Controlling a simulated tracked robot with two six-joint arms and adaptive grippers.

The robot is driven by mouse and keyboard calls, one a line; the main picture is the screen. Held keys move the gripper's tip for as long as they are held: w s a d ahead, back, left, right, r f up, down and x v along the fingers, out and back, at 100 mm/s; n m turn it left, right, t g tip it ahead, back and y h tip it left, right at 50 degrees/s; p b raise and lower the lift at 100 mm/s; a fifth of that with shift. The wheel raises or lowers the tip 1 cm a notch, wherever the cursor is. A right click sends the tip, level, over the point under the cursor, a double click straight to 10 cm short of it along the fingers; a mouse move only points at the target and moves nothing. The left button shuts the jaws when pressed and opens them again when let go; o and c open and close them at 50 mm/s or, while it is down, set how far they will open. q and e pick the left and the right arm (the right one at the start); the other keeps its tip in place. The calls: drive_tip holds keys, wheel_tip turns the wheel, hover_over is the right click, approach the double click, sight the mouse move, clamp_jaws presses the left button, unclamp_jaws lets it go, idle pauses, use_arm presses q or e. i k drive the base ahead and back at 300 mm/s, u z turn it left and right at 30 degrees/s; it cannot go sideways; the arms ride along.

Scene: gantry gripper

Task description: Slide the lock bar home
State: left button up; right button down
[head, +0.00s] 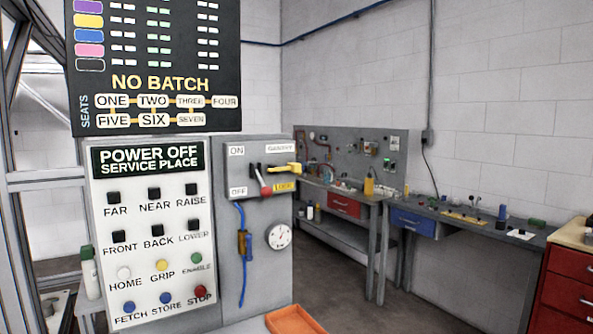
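The grey switch box (270,148) stands right of the button panel and is marked ON, OFF and GANTRY. Its lever has a red knob (265,190) that sits low, near the OFF label. A yellow bar (285,168), which looks like the lock bar, sticks out to the right at the box's upper right. Neither of my grippers is in view.
A blue cord with a brown and yellow item (243,244) hangs below the box, left of a round gauge (279,237). The button panel (150,235) reads POWER OFF SERVICE PLACE. An orange tray (284,320) is at the bottom. Workbenches (455,222) stand behind.

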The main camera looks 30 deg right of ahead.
sight(293, 167)
drive_tip(key=z, duration=1.5)
drive_tip(key=i, duration=0.15)
drive_tip(key=u, duration=3.15)
drive_tip(key=k, duration=1.7)
drive_tip(key=z, duration=1.1)
drive_tip(key=i, duration=1)
drive_tip(key=u, duration=0.05)
